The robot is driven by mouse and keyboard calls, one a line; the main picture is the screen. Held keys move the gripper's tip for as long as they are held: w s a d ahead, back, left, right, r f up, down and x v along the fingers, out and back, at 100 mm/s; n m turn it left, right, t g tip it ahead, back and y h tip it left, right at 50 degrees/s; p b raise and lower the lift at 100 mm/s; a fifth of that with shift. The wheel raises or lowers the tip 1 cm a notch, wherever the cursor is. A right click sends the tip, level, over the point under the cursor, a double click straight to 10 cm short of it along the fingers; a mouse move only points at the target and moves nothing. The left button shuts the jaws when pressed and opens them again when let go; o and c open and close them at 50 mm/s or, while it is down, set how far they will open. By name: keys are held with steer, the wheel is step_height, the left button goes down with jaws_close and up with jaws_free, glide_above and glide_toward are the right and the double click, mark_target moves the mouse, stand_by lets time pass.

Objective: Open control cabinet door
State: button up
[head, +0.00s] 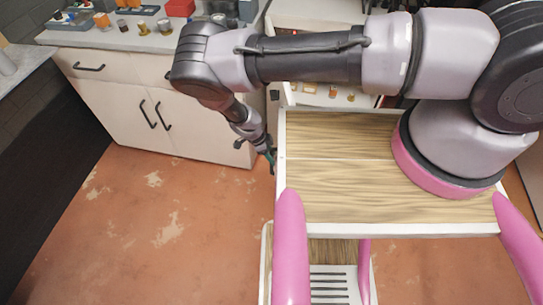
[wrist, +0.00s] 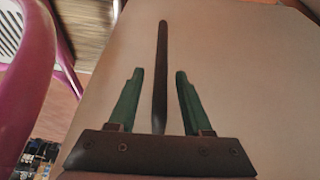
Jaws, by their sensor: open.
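In the wrist view a pale flat door panel (wrist: 235,70) fills most of the picture. A long dark bar handle (wrist: 162,60) runs up its middle. My gripper (wrist: 162,75) has its two green fingers spread, one on each side of the handle's line, with a clear gap to both. I cannot tell whether the fingertips reach the handle's depth. The panel looks closed, but its edges are mostly out of view. In the head view my gripper (head: 271,160) hangs low beside the left edge of my wooden-topped base, and the panel in front of it is hard to make out.
White base cabinets (head: 110,110) with dark bar handles (head: 147,113) stand at the back left under a grey worktop (head: 130,40) holding small parts and a red box (head: 180,8). The worn orange floor (head: 150,220) at the left is clear. A dark wall lies far left.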

steer(key=v, duration=1)
steer(key=shift+a+r, duration=0.25)
steer(key=shift+r, duration=0.1)
